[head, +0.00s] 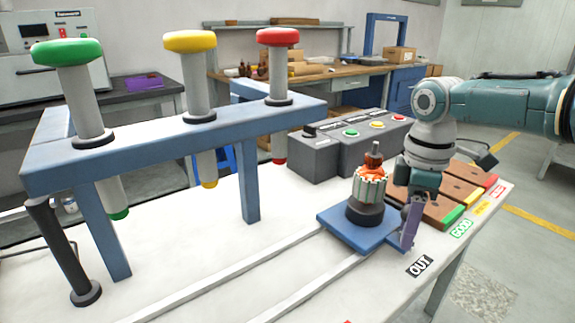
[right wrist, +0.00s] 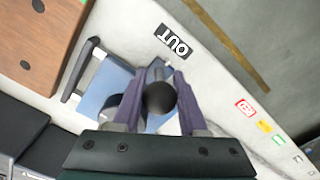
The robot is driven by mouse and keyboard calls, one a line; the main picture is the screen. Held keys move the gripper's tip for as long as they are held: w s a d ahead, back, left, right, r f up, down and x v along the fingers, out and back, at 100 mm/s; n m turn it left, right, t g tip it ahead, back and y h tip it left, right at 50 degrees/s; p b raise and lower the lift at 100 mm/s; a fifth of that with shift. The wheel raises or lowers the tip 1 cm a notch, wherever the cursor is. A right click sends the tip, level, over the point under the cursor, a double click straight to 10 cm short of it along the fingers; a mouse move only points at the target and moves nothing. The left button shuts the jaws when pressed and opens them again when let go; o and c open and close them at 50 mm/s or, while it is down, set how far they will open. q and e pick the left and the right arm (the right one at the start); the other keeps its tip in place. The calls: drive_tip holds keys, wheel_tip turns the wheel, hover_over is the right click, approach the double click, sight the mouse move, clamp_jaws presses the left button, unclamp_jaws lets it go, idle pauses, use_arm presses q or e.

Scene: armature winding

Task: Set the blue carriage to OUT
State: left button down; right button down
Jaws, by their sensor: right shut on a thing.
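The blue carriage (head: 335,222) sits on the pale rails of the white table, at their right end near the black OUT label (head: 419,265). It carries an upright armature (head: 369,187) with copper-coloured windings on a dark round base. My right gripper (head: 410,226) points down at the carriage's right edge. In the right wrist view, its purple fingers (right wrist: 160,95) are shut on a dark round-topped handle (right wrist: 159,99) at the carriage (right wrist: 98,93). The OUT label (right wrist: 174,42) lies just beyond the handle. My left gripper is not in view.
A blue frame (head: 180,137) with green, yellow and red plungers stands at the left. A grey button box (head: 345,150) stands behind the carriage. Brown wooden blocks (head: 470,178) with coloured ends sit at the right, beside my right arm. The rails left of the carriage look clear.

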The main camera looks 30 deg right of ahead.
drive_tip(key=shift+d, duration=0.3)
drive_tip(key=shift+d, duration=0.1)
drive_tip(key=c, duration=0.8)
unclamp_jaws()
drive_tip(key=shift+o, duration=1.4)
drive_tip(key=shift+w+d, duration=0.1)
drive_tip(key=shift+r, duration=0.1)
